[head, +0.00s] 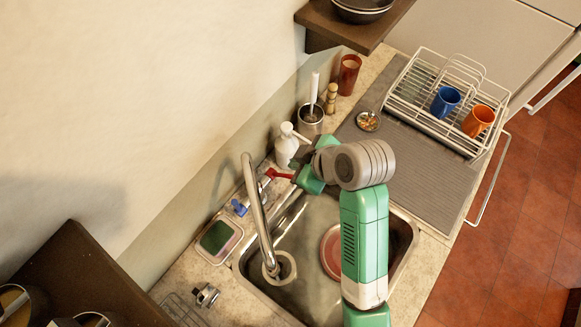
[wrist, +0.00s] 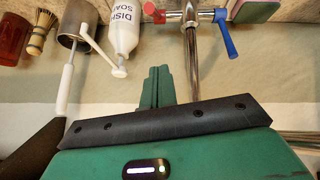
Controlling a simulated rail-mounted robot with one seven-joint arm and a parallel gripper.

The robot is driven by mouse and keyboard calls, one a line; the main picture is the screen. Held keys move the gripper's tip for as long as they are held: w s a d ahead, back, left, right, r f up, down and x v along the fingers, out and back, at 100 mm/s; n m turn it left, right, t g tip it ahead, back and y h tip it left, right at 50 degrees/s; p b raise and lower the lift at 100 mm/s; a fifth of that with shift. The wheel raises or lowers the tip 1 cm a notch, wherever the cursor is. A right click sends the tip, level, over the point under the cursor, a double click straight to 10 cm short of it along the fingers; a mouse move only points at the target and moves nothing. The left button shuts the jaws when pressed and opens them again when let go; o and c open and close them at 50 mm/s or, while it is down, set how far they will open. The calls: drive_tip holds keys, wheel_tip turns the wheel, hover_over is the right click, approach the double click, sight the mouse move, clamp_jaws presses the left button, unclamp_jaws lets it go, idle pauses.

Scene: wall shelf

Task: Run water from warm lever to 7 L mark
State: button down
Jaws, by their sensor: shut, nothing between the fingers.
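The red warm lever (head: 279,175) sits on the tap at the sink's wall side; it also shows at the top of the wrist view (wrist: 153,12). The blue lever (head: 239,207) is at the tap's other end, and also in the wrist view (wrist: 226,35). The metal spout (head: 257,210) arches over the sink (head: 300,223). My gripper (wrist: 157,88) is shut and empty. In the head view it is beside the red lever, mostly hidden by my wrist; contact cannot be told. No water stream or litre mark can be made out.
A white soap bottle (head: 286,146) and a brush holder (head: 311,118) stand close by my gripper. A sponge tray (head: 218,238) is left of the tap. A reddish round thing (head: 330,250) lies in the sink, partly behind my arm. A dish rack (head: 425,105) stands right.

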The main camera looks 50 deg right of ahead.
hover_over(281, 176)
wheel_tip(281, 176, down, 8)
drive_tip(key=r, duration=0.1)
drive_tip(key=s+f, duration=0.2)
drive_tip(key=s+f+b, duration=0.1)
drive_tip(key=shift+d, duration=0.25)
